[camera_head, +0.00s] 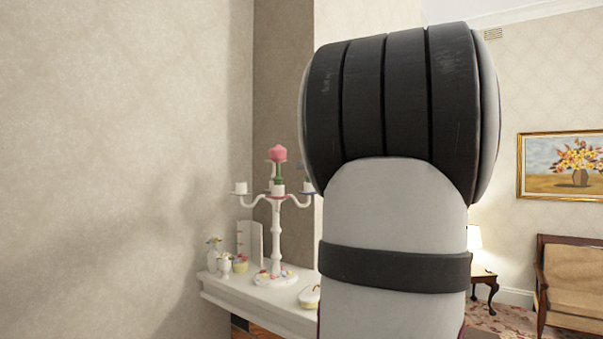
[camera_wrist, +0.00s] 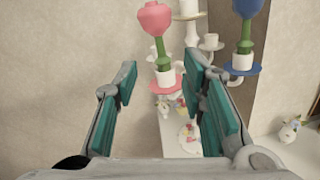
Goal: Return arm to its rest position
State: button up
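My gripper (camera_wrist: 161,85) is open, its two teal-padded fingers apart with nothing held between them. My arm's large grey and black links fill the centre right of the head view, and the gripper is not visible there. A white candelabra (camera_head: 277,235) stands on a white mantel shelf (camera_head: 262,305). A pink flower (camera_head: 279,153) on a green stem stands upright in it; the flower also shows in the wrist view (camera_wrist: 155,18), beyond the fingers. A blue flower (camera_wrist: 247,8) stands in another cup to the right. My arm hides part of the candelabra's right side.
Small ornaments (camera_head: 239,264) and a white upright piece (camera_head: 250,240) crowd the shelf around the candelabra. A plain wall (camera_head: 120,150) is at left. At far right are a lit lamp (camera_head: 474,238) on a side table (camera_head: 484,283), a wooden settee (camera_head: 570,275) and a painting (camera_head: 565,165).

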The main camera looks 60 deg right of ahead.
jog(key=w+a+f+n+g+y, duration=0.25)
jog(key=a+f+n, duration=0.2)
jog(key=a, duration=0.55)
jog(key=w+a+f+n+g+y, duration=0.2)
jog(key=w+a+f+n, duration=0.3)
jog(key=a, duration=0.4)
jog(key=w+a+f+n+g+y, duration=0.2)
jog(key=a+f+n+y, duration=0.15)
jog(key=a+n, duration=0.45)
jog(key=s+a+f+n+g+h, duration=0.2)
jog(key=s+a+f+n, duration=0.5)
jog(key=n, duration=0.4)
jog(key=s+a+f+n+g+h, duration=0.2)
jog(key=s+a+f+n+g, duration=0.1)
jog(key=s+a+f+n, duration=0.4)
jog(key=a+f+n, duration=0.2)
jog(key=a+n, duration=0.2)
jog(key=n, duration=0.1)
jog(key=shift+g+b, duration=0.35)
jog(key=shift+b, duration=0.05)
jog(key=shift+a, duration=0.1)
jog(key=shift+c, duration=0.6)
